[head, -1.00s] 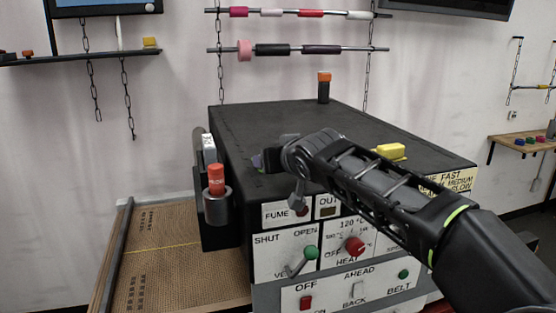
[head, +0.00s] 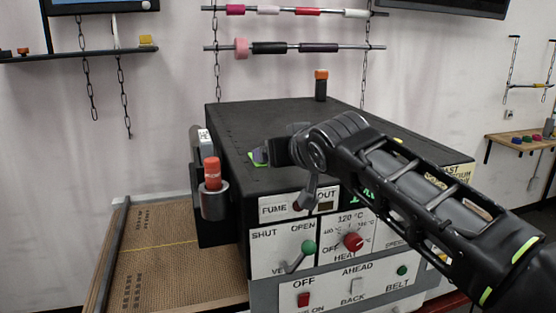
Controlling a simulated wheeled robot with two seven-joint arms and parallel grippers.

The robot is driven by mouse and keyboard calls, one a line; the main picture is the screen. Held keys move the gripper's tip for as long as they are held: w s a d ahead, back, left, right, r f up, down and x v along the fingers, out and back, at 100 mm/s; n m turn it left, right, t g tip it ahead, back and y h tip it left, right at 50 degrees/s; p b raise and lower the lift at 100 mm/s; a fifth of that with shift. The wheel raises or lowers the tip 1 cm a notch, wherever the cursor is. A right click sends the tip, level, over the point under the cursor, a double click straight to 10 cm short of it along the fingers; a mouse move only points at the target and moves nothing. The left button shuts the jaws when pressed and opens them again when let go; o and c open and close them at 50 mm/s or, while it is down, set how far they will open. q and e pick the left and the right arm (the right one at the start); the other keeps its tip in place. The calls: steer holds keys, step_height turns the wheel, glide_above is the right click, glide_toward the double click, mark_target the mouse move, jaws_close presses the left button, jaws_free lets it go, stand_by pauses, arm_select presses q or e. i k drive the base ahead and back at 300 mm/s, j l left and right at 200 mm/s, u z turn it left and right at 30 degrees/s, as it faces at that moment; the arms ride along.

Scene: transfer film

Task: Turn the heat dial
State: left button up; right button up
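The heat dial (head: 353,242) is a red round knob on the white front panel of the black machine (head: 232,135). Temperature marks surround it, with OFF at its lower left and 120 °C above. My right arm reaches in from the right over the machine's top and front. The dark end of my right arm (head: 278,152) is above the machine's top front edge, up and left of the dial and apart from it. I cannot make out its fingers or whether they are open. My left gripper is out of view.
A green-knobbed vent lever (head: 308,247) is left of the dial. A red switch (head: 303,300), a centre switch (head: 357,286) and a green belt button (head: 402,270) are below. An orange-red capped cylinder (head: 212,172) sits in a holder at the machine's left.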

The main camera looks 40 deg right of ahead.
mark_target(353, 242)
steer(key=k+l, duration=0.65)
steer(key=k, duration=0.25)
